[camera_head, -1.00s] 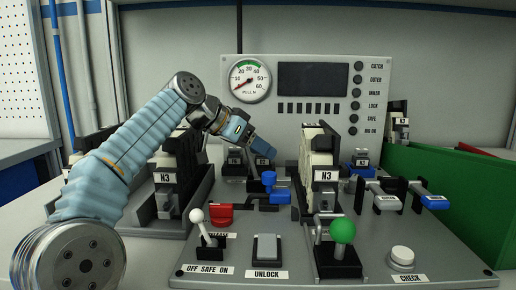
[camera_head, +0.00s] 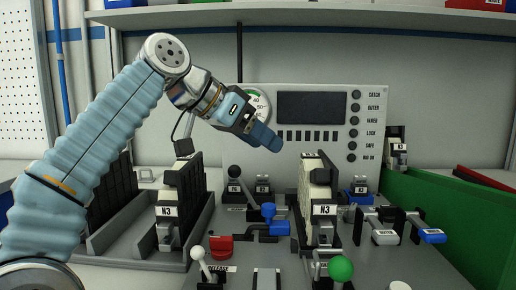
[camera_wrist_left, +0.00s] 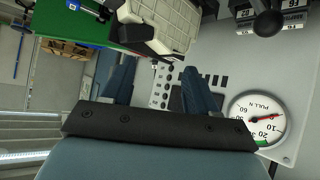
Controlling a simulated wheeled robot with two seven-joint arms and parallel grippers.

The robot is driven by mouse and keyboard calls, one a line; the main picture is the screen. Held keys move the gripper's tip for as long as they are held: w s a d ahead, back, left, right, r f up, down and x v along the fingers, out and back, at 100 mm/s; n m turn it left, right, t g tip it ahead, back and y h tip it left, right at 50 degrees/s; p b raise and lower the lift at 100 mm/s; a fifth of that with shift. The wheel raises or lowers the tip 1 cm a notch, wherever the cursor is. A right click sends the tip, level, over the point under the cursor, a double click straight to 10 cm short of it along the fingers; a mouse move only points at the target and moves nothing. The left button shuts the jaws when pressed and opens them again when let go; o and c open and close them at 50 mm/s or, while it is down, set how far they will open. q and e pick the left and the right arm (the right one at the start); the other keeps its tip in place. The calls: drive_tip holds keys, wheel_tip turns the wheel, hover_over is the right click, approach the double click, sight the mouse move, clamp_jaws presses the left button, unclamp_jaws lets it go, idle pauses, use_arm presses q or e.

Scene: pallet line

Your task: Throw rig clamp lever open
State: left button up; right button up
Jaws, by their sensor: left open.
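A clamp rig stands on the grey fixture plate, with a cream block (camera_head: 313,178) held upright in a black holder labelled N3. A lever with a green ball knob (camera_head: 341,268) stands in front of it. A black ball knob (camera_head: 234,172) stands at the back left; a black knob (camera_wrist_left: 268,22) also shows in the left wrist view. I cannot tell which is the clamp lever. My left gripper (camera_head: 268,140) is raised before the instrument panel, above the plate and left of the block. Its fingers (camera_wrist_left: 160,88) are apart with nothing between them. My right gripper is not seen.
The panel (camera_head: 366,105) carries a dial (camera_wrist_left: 258,118) and a dark screen. A blue handle (camera_head: 268,212), a red block (camera_head: 220,246) and a white-knobbed switch (camera_head: 197,253) stand on the plate. A green bin wall (camera_head: 430,215) bounds the right side. A black rack (camera_head: 110,200) stands left.

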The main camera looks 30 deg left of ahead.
use_arm(q)
drive_tip(key=shift+s+d+r, duration=0.25)
drive_tip(key=shift+s+d, duration=0.05)
drive_tip(key=shift+s, duration=0.25)
drive_tip(key=shift+s+d+r, duration=0.3)
drive_tip(key=shift+s, duration=0.2)
drive_tip(key=shift+s+d+r, duration=0.25)
drive_tip(key=shift+s+d, duration=0.05)
drive_tip(key=shift+s, duration=0.25)
